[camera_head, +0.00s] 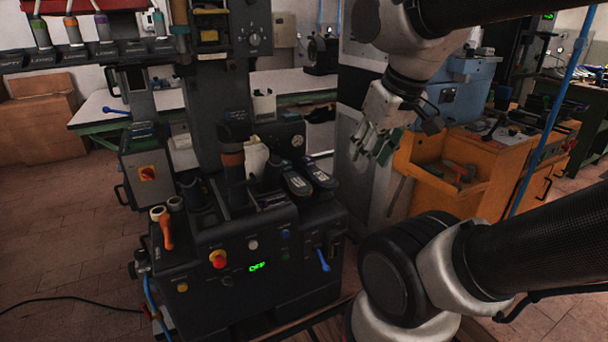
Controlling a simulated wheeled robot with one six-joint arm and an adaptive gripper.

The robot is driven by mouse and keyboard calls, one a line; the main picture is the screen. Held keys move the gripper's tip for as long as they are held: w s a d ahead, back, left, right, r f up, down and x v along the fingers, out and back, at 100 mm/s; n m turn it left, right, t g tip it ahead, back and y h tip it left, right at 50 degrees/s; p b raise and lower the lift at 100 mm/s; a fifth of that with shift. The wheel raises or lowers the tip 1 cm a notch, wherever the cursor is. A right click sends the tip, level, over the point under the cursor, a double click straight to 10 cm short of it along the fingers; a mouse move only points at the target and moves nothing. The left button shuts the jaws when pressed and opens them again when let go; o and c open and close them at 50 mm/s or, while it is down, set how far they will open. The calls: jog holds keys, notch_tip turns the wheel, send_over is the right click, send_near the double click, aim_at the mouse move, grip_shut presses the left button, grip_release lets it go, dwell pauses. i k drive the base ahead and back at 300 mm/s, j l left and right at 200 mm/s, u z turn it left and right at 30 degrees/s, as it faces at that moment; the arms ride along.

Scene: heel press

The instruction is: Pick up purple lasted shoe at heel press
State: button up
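Two dark lasted shoes lie side by side on the top right of the heel press (270,225). The right one (320,175) has a bluish-purple tint and seems to be the purple shoe. The left one (296,184) looks greenish-grey. My gripper (370,155) hangs above and to the right of the shoes, apart from them, with its fingers pointing down. A gap shows between the fingers, and nothing is seen between them.
The press has an upright column (215,110), an orange-handled lever (164,228) and a red button (218,259). An orange workbench (490,160) with tools stands to the right. A grey cabinet (350,180) stands behind my gripper. Open tiled floor (70,220) lies at left.

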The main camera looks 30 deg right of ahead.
aim_at(318, 179)
jog(key=i+l+z, duration=0.15)
jog(key=i+l, duration=0.2)
jog(key=i+l+z, duration=0.1)
jog(key=i+l, duration=0.25)
jog(key=i, duration=0.15)
jog(key=i+l+z, duration=0.15)
jog(key=i+l, duration=0.15)
jog(key=i, duration=0.15)
